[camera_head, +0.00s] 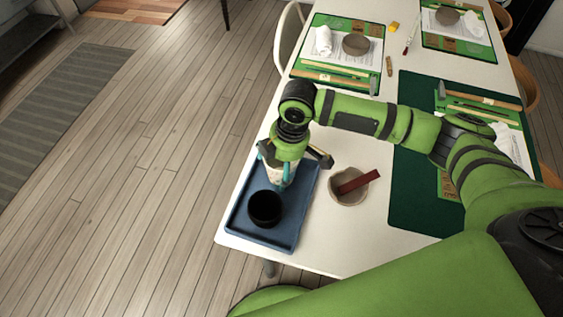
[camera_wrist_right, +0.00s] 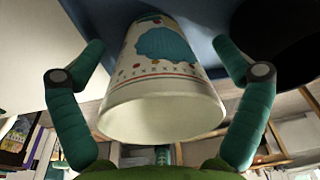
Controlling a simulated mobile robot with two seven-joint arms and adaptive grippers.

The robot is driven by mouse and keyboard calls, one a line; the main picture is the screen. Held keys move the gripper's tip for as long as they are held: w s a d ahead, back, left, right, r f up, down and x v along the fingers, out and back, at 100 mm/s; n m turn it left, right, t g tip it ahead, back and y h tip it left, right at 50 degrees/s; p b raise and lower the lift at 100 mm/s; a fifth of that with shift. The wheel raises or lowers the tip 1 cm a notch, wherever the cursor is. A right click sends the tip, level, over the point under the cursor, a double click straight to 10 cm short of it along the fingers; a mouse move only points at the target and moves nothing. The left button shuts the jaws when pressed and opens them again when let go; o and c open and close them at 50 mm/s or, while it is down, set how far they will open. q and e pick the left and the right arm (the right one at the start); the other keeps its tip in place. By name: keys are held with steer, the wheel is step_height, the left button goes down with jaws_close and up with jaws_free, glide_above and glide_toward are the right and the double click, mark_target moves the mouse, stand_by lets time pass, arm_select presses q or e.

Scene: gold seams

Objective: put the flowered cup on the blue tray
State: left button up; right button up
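The flowered cup (camera_wrist_right: 165,75) is white with a blue flower and small coloured marks. In the right wrist view it stands between the two fingers of my right gripper (camera_wrist_right: 160,55), with its wide end toward the camera. A gap shows on each side of it, so the gripper is open around the cup. In the head view the right gripper (camera_head: 277,171) is over the far part of the blue tray (camera_head: 288,229) and partly hides the cup (camera_head: 270,160). The cup appears to stand on the tray; its base is not clearly seen. My left gripper is not in view.
A black bowl (camera_head: 265,207) sits on the near part of the tray. Right of the tray, a pale bowl (camera_head: 348,197) holds a dark red bar (camera_head: 358,182). A tool (camera_head: 320,157) lies beside the gripper. Green mats with tools cover the table further back.

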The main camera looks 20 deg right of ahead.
step_height(320, 180, up, 12)
steer(key=d, duration=0.1)
steer(key=shift+s+d, duration=0.25)
steer(key=shift+d, duration=0.05)
stand_by(0.3)
